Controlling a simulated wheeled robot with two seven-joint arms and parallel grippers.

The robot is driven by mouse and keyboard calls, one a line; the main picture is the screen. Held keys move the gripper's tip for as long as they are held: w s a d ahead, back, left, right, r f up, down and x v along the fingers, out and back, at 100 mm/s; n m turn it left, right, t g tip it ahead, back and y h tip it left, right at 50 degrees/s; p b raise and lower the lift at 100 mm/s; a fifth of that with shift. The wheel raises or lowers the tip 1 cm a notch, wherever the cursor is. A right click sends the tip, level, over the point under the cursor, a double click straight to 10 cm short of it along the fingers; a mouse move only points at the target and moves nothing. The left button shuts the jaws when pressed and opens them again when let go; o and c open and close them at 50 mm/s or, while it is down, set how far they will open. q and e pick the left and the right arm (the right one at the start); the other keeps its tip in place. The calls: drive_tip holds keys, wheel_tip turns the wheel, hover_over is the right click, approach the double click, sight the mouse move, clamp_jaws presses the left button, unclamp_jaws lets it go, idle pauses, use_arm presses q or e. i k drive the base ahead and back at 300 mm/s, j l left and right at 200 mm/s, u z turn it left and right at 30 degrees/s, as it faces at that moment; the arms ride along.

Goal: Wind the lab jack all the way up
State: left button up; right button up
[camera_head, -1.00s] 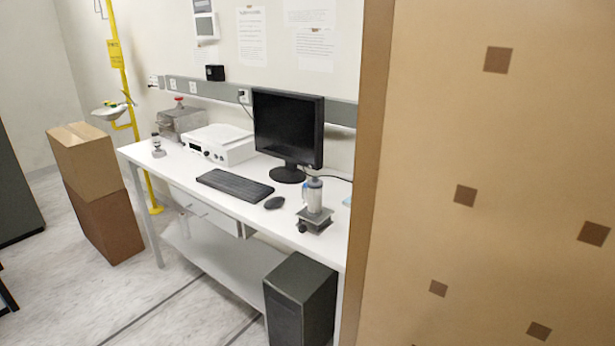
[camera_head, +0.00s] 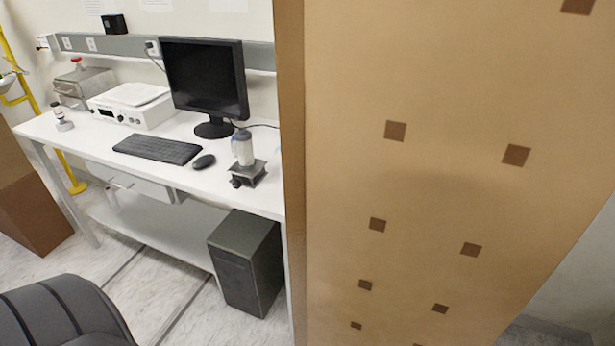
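The lab jack (camera_head: 248,178) is a small dark stand near the right end of the white bench, with a dark knob on its front left side. It looks low, though its exact height is too small to tell. A pale bottle-like vessel (camera_head: 243,150) stands upright on it. Neither of my grippers is in view.
A tall tan panel with brown squares (camera_head: 420,180) fills the right side, close to the bench (camera_head: 210,188). A mouse (camera_head: 203,162), keyboard (camera_head: 157,149) and monitor (camera_head: 205,78) are left of the jack. A dark computer case (camera_head: 247,262) stands below. A dark chair-like shape (camera_head: 65,315) is at lower left.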

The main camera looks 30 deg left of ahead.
sight(236, 183)
drive_tip(key=j+z, duration=0.25)
drive_tip(key=j, duration=0.2)
drive_tip(key=j+z, duration=0.2)
drive_tip(key=j, duration=0.3)
drive_tip(key=j+z, duration=0.25)
drive_tip(key=j, duration=0.2)
drive_tip(key=k+j+z, duration=0.1)
drive_tip(key=j+z, duration=0.15)
drive_tip(key=j, duration=0.2)
drive_tip(key=k+j+z, duration=0.25)
drive_tip(key=j, duration=0.2)
drive_tip(key=j+z, duration=0.2)
drive_tip(key=j, duration=0.2)
